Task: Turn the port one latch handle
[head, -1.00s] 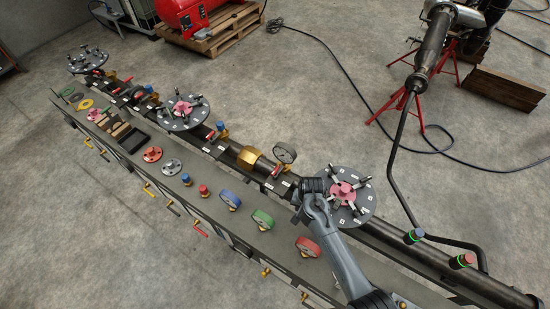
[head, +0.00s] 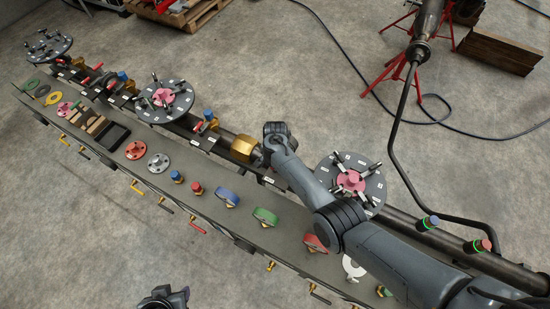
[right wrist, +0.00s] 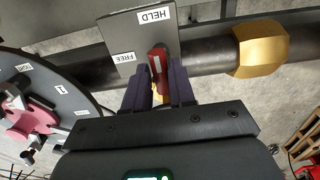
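The red latch handle (right wrist: 157,62) stands in front of a grey plate (right wrist: 140,38) marked HELD and FREE on the dark pipe. In the right wrist view, my right gripper (right wrist: 158,78) has its two dark fingers on either side of the handle. The fingers look apart, and I cannot tell whether they touch it. In the head view my right wrist (head: 277,140) is over the pipe beside the brass nut (head: 243,147) and hides the handle. My left gripper (head: 165,298) only shows at the bottom edge, and its fingers are unclear.
A round flange with a pink hub (head: 351,180) is right of the wrist; its edge (right wrist: 40,95) shows in the right wrist view. A brass nut (right wrist: 261,48) is on the other side. Gauges and fittings line the grey bench (head: 110,150).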

